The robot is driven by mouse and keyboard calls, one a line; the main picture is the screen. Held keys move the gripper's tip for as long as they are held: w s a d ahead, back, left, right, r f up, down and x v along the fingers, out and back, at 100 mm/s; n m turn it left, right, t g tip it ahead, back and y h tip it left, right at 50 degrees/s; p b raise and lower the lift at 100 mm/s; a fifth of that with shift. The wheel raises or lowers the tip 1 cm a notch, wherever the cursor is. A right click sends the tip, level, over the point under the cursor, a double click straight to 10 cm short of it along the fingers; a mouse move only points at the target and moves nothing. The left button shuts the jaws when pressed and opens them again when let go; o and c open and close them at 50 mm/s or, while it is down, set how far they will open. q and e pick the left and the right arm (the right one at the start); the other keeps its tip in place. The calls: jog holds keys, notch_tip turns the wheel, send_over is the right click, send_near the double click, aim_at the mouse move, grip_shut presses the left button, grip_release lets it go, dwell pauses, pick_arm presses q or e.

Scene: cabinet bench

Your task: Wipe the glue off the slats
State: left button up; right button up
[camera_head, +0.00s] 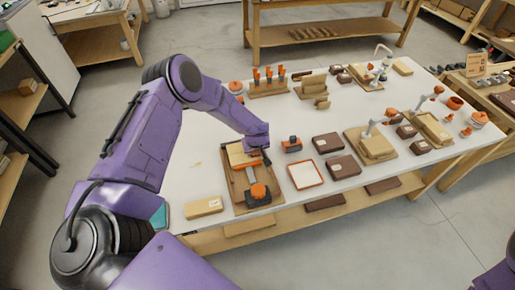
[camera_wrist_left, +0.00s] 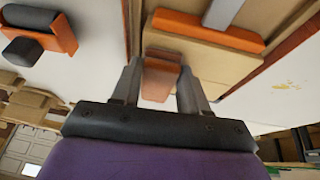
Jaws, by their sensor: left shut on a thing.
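A brown wooden board (camera_head: 240,198) lies near the table's left end. Light wooden slats (camera_head: 243,158) with an orange strip lie on its far part, and the slats also show at the top of the left wrist view (camera_wrist_left: 205,28). My left gripper (camera_head: 262,152) is over the board's far right side. In the wrist view its fingers (camera_wrist_left: 157,82) are shut on an orange-brown block (camera_wrist_left: 160,75), partly hidden by the fingers. I cannot make out glue on the slats. My right gripper is out of view.
A black and orange tool (camera_head: 258,194) sits on the board's near part. A similar tool (camera_head: 292,145) stands right of the board. A light box (camera_head: 203,207) lies left of it. Yellowish marks (camera_head: 197,163) show on the white table (camera_head: 190,180), which has free room there.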

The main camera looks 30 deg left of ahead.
aim_at(231, 157)
pick_arm(q)
jog(key=shift+s+a, duration=1.55)
jog(key=shift+s, duration=0.3)
jog(key=shift+s+a, duration=1.55)
jog(key=shift+s, duration=0.3)
jog(key=shift+w+r, duration=0.1)
jog(key=shift+r, duration=2.9)
jog(key=shift+d, duration=0.15)
